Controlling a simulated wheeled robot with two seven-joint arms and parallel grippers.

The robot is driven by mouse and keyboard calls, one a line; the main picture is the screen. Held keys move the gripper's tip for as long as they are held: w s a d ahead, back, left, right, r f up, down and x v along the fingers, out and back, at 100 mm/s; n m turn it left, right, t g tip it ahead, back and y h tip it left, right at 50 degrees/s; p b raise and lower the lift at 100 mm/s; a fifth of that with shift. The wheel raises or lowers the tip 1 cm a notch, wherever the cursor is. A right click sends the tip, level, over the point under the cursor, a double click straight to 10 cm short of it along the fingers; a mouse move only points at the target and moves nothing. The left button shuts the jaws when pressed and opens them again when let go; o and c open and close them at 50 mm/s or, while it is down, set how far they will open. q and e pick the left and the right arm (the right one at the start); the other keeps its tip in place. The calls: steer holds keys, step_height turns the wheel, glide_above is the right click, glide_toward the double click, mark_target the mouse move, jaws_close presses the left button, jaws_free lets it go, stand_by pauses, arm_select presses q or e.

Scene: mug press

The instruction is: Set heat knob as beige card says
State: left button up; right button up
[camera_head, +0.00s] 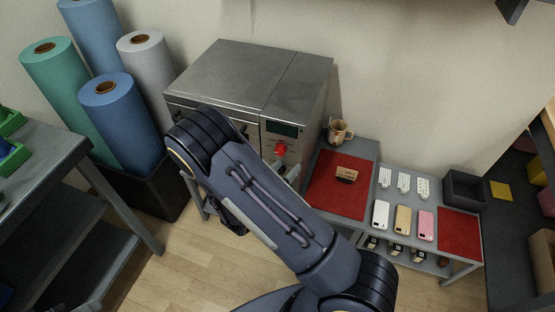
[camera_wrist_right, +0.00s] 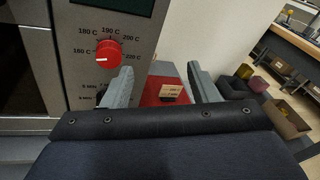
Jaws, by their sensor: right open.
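The red heat knob (camera_head: 280,149) is on the front panel of the grey press (camera_head: 240,78). In the right wrist view the knob (camera_wrist_right: 108,55) is ringed by marks from 160 C to 220 C; its pale pointer seems to face left, near 160 C. The beige card (camera_head: 346,174) stands on a red mat; in the wrist view the card (camera_wrist_right: 170,91) shows two lines too small to read surely. My right gripper (camera_wrist_right: 160,80) is open and empty, below and right of the knob, not touching it. My left gripper is not in view.
A second dial marked in MIN is partly hidden below the knob. Phones (camera_head: 403,219) and a dark bin (camera_head: 464,187) are on the grey table to the right. Fabric rolls (camera_head: 117,115) stand left of the press.

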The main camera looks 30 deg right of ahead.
mark_target(279, 153)
steer(key=w+a+f+n+t+y, duration=0.1)
steer(key=w+a+f+n+t, duration=0.2)
steer(key=n+t, duration=0.2)
steer(key=x, duration=0.5)
steer(key=f+x, duration=0.1)
steer(key=x, duration=0.1)
steer(key=shift+w, duration=0.3)
steer(key=shift+y, duration=0.3)
steer(key=c, duration=1)
